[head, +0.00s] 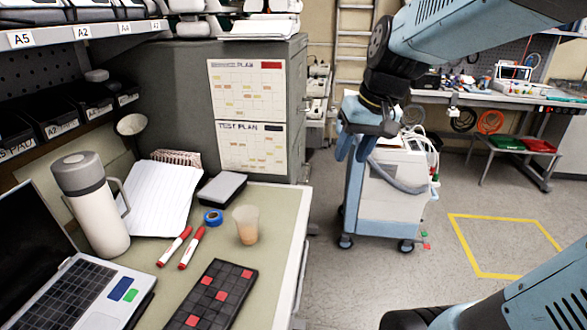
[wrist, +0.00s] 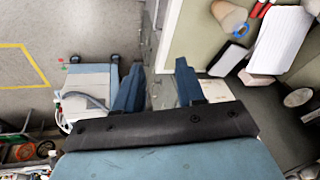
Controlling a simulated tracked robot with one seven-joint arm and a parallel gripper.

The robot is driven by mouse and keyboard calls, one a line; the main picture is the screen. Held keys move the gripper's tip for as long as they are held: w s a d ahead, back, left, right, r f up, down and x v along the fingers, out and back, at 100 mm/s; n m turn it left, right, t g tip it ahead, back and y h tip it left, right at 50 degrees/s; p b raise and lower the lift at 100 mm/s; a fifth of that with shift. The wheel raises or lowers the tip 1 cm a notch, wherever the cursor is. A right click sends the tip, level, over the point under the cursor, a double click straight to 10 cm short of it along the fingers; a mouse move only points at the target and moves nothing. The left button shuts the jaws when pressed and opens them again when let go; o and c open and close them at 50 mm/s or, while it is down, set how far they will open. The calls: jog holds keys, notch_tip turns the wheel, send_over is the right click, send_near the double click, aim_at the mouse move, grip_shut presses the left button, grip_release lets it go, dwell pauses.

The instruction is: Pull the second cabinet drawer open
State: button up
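A grey cabinet (head: 176,88) stands behind the desk in the head view, with two plan sheets on its side. Its drawer fronts are not clearly seen; they seem to face right, away from the head camera. I cannot tell which drawer is the second or whether any is open. My gripper (head: 352,148) is in the air to the right of the cabinet, fingers pointing down. In the wrist view my gripper (wrist: 158,88) has its two blue fingers apart, with nothing held between them. The cabinet's dark side (wrist: 268,108) shows right of the fingers in the wrist view.
A desk (head: 275,205) at the left holds a laptop (head: 75,285), a flask (head: 95,205), a cup (head: 246,225) and markers. A white and blue cart (head: 388,195) stands behind my gripper. The floor at the right, with a yellow square (head: 505,245), is clear.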

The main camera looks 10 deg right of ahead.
jog(key=w+a+f+m+g+y, duration=0.1)
jog(key=w+f+y, duration=0.55)
jog(key=w, duration=0.75)
jog(key=w+f+g+y, duration=0.1)
jog(key=w+f+y, duration=0.2)
jog(key=w+f, duration=0.9)
jog(key=w+d+f+m+t+y, duration=0.1)
jog(key=w+d+f+m+t, duration=0.25)
jog(key=w+d+f, duration=0.35)
jog(key=w+d+f+m+t+y, duration=0.1)
jog(key=w+d+f+m+t, duration=0.1)
jog(key=w+f+t, duration=0.45)
jog(key=w+d+f+m+t+y, duration=0.25)
jog(key=w+d+f, duration=0.25)
jog(key=f, duration=0.4)
jog(key=shift+h, duration=0.5)
jog(key=x, duration=1.3)
jog(key=shift+a+f, duration=0.1)
jog(key=shift+a, duration=0.2)
grip_shut()
jog(key=shift+m, duration=0.3)
